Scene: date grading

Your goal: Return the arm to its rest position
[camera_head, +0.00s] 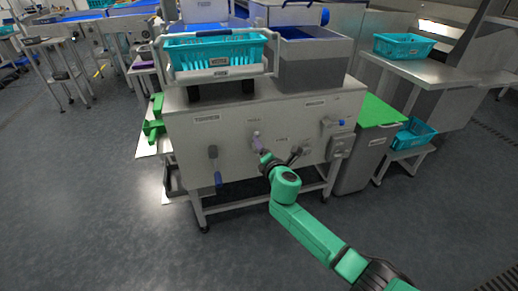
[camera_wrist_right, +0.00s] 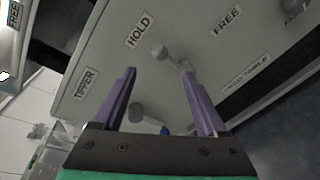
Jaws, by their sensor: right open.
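My right arm, green, reaches from the lower right of the head view to the front panel (camera_head: 240,132) of a grey machine. My right gripper (camera_wrist_right: 160,73) has two purple fingers spread apart in the wrist view. A small grey lever with a round knob (camera_wrist_right: 160,52) lies just beyond and between the fingertips, by the HOLD and FREE labels. Nothing is visibly gripped; I cannot tell whether a finger touches the lever. In the head view the gripper (camera_head: 257,142) shows small against the panel. My left gripper is in neither view.
A blue-handled lever (camera_head: 217,178) hangs left on the panel, and a blue knob (camera_head: 336,123) is at right. A turquoise crate (camera_head: 213,52) sits on the machine's top frame. A green-lidded bin (camera_head: 360,155) stands to the right. Open floor (camera_head: 150,250) lies in front.

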